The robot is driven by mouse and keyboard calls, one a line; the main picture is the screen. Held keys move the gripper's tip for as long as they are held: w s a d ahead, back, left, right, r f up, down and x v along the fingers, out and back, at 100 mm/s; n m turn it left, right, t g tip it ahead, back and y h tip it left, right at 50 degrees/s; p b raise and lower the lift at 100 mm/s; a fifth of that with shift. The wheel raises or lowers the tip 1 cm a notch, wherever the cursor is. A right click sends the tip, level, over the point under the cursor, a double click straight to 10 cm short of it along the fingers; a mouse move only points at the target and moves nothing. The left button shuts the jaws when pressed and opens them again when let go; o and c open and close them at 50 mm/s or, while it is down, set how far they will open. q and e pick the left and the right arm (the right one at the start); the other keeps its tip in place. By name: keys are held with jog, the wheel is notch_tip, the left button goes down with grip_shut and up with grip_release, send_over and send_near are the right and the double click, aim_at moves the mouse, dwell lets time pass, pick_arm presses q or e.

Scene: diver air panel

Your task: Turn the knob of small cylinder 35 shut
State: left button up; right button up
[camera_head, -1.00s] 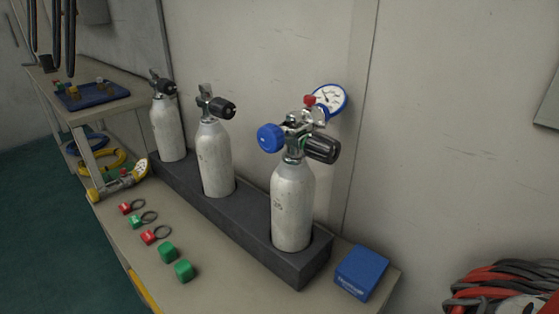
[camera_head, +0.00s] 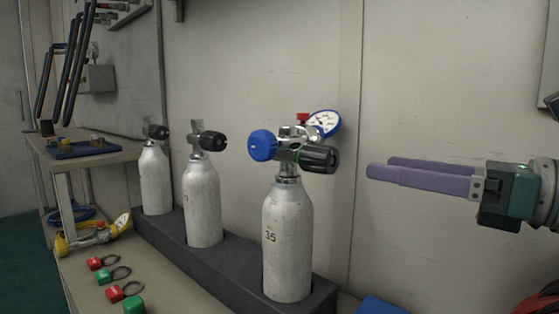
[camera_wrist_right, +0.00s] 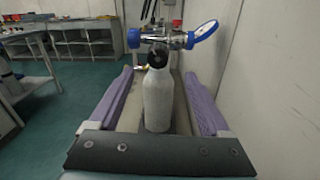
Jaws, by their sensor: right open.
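Small cylinder 35 (camera_head: 287,240) is a white bottle marked 35, upright in the right end of the dark rack. Its black knob (camera_head: 319,158) points right, and a blue handwheel (camera_head: 263,145) is on the left of the valve. A gauge with a blue rim (camera_head: 324,123) sits behind. My right gripper (camera_head: 370,170), with purple fingers, is open and empty to the right of the black knob, apart from it. In the right wrist view the cylinder (camera_wrist_right: 157,100) stands between the two spread fingers, further off. My left gripper is not in view.
Two more white cylinders (camera_head: 202,205) (camera_head: 155,180) with black knobs stand in the rack (camera_head: 225,275). Red and green tags (camera_head: 115,292) lie on the bench in front. A blue box (camera_head: 380,306) is at the bottom edge. The wall is close behind.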

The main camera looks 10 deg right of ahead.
aim_at(334, 160)
jog(key=x, duration=0.9)
jog(key=shift+w+a, duration=0.25)
jog(key=shift+a, duration=0.1)
grip_shut()
